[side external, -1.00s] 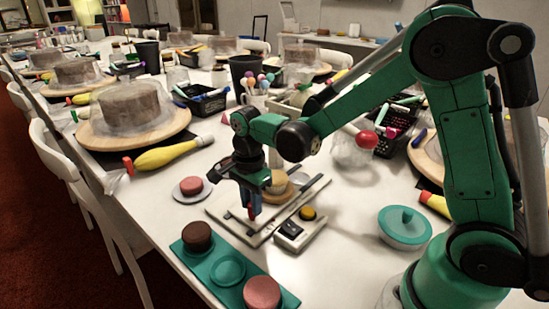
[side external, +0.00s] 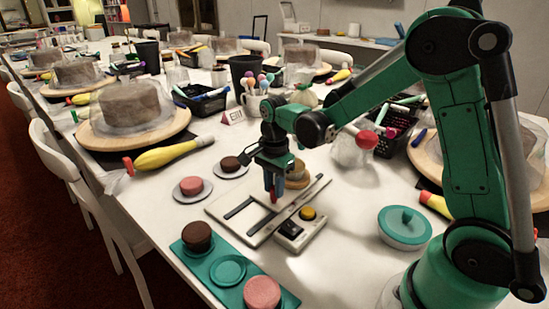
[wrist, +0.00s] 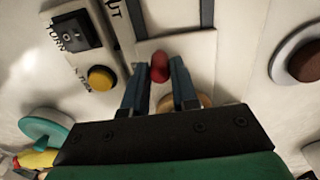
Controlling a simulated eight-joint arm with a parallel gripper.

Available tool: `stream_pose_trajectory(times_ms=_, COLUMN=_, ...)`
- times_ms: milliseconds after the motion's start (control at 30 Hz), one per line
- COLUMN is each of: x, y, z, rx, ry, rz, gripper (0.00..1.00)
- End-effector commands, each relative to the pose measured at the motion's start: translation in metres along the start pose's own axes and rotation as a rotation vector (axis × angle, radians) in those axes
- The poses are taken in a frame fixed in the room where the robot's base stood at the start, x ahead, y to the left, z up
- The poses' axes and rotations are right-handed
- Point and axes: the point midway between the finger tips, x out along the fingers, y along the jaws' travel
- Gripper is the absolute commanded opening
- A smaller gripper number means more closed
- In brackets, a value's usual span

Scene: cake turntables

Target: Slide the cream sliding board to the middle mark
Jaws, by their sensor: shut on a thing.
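The cream sliding board (wrist: 200,58) shows in the wrist view between two dark rails, with a red knob (wrist: 160,68) on it. My gripper (wrist: 160,82) is shut on the red knob, a finger on each side. In the side view, my gripper (side external: 273,196) is low over the pale rail frame (side external: 237,228), towards its far half. The board is mostly hidden there by the fingers. I cannot make out the middle mark in either view.
A control box (side external: 300,232) with a yellow button (side external: 307,214) sits against the frame's right side. A teal tray (side external: 205,268) with brown and pink pieces lies in front. A teal-lidded pot (side external: 404,228) stands right. A tan round piece (side external: 298,181) is close behind my gripper.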

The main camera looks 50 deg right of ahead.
Motion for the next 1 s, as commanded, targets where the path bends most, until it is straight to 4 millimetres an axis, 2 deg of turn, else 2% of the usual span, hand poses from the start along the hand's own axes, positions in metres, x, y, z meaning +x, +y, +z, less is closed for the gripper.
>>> stream_pose_trajectory(times_ms=433, x=0.000, y=-0.002, z=-0.029, rx=0.001, ry=0.001, rz=-0.007, gripper=0.00)
stream_pose_trajectory(times_ms=1000, x=0.000, y=-0.001, z=-0.033, rx=0.001, ry=0.005, rz=-0.006, gripper=0.00)
